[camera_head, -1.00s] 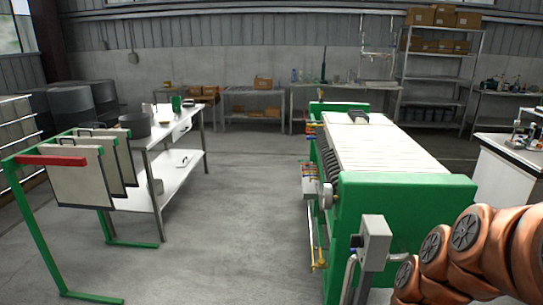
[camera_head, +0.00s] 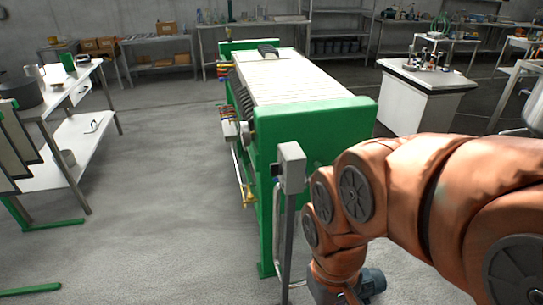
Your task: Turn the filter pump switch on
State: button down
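A grey box on a post (camera_head: 291,168) stands in front of the green end of the filter press (camera_head: 315,130). It may carry the pump switch, but no switch lever or marking can be made out on the sides I see. A grey pipe runs down beside the post. My copper-coloured arm reaches in from the right and bends down just right of the post. Its end runs to the bottom edge, and my gripper cannot be made out. A blue-grey rounded part (camera_head: 371,281) shows by the arm's lower end; I cannot tell what it belongs to.
A white table (camera_head: 70,135) and a green rack (camera_head: 45,224) stand at the left. A white cabinet (camera_head: 420,100) with lab gear stands at the back right. The floor between the table and the press is clear. Shelves line the back wall.

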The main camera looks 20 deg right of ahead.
aim_at(276, 169)
jog(key=z, duration=0.5)
jog(key=k, duration=1.2)
jog(key=u, duration=0.35)
jog(key=i, duration=1.7)
jog(key=z, duration=0.5)
